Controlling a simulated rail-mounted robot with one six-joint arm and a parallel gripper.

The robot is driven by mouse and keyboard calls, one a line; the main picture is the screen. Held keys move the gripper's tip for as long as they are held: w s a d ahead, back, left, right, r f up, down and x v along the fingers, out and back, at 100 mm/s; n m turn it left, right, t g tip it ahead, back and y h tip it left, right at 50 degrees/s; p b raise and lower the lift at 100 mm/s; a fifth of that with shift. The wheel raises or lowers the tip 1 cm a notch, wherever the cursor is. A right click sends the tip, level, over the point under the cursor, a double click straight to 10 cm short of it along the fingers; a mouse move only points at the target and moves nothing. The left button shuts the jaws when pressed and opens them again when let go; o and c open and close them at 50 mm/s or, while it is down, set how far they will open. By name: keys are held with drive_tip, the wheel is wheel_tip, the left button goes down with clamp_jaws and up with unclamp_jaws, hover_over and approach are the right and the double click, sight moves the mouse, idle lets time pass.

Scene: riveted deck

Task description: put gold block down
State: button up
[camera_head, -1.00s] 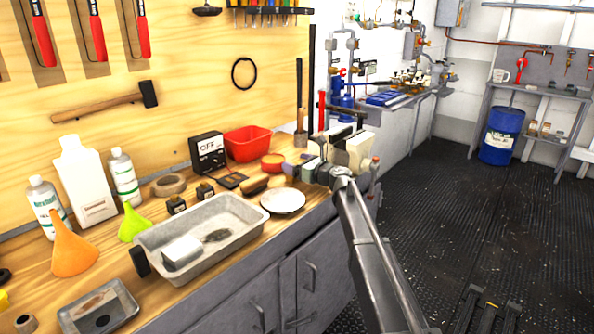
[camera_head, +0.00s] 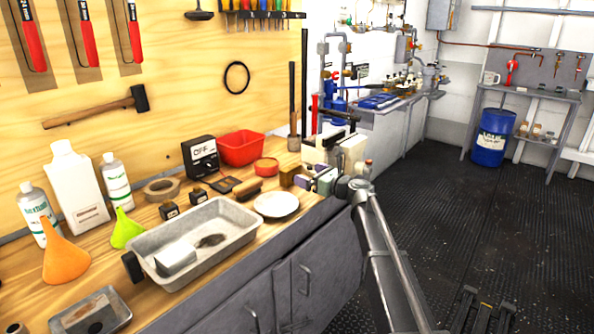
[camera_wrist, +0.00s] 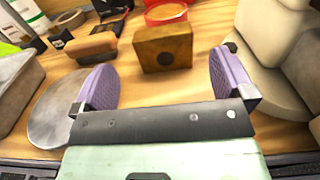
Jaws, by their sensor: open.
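The gold block (camera_head: 288,175) stands on the wooden workbench, behind the white plate and close to my gripper. In the head view my gripper (camera_head: 312,178) is at the bench's right end, just right of the block.
A plate (camera_head: 276,204) lies just left of my gripper; a brush (camera_wrist: 92,46) is behind it. A bulky cream object (camera_wrist: 268,50) stands close to the right finger. A red bin (camera_head: 241,148) and a grey tray (camera_head: 210,232) crowd the bench.

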drive_tip(key=shift+v, duration=1.05)
